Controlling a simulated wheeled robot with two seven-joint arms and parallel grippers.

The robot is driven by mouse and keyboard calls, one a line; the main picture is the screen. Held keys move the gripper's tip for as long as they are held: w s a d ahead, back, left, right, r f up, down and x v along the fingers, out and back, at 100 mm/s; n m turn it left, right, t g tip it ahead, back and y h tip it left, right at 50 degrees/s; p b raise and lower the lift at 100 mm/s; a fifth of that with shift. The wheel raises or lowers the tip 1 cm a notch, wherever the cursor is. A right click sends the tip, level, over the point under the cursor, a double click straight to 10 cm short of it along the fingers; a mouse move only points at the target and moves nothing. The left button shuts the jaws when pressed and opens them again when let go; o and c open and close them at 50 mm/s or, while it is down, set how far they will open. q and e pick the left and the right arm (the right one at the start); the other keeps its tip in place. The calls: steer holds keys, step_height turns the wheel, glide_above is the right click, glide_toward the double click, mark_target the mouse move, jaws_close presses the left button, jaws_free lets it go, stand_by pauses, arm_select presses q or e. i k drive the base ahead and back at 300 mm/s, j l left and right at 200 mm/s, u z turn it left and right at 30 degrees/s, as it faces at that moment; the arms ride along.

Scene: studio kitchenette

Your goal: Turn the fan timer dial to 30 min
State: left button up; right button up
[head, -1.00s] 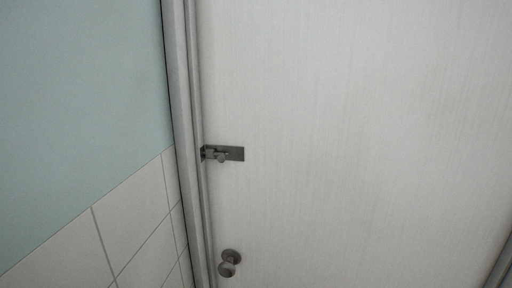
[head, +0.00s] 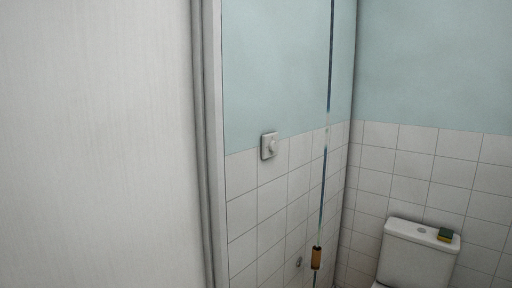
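A small white wall plate with a round knob, which looks like the fan timer dial (head: 270,146), is on the wall right of the door frame. It sits where the blue paint meets the white tiles. Its markings and setting are too small to read. Neither of my grippers shows in the head view.
A white door (head: 95,150) and its frame (head: 212,150) fill the left. A toilet cistern (head: 418,250) with a green and yellow sponge (head: 446,234) stands at the lower right.

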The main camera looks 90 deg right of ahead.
mark_target(273, 146)
steer(key=l+z, duration=0.2)
steer(key=z, duration=1.15)
steer(key=j+z, duration=0.1)
steer(key=z, duration=0.7)
steer(key=k+j+z, duration=0.1)
steer(key=z, duration=0.65)
steer(key=k+j, duration=0.05)
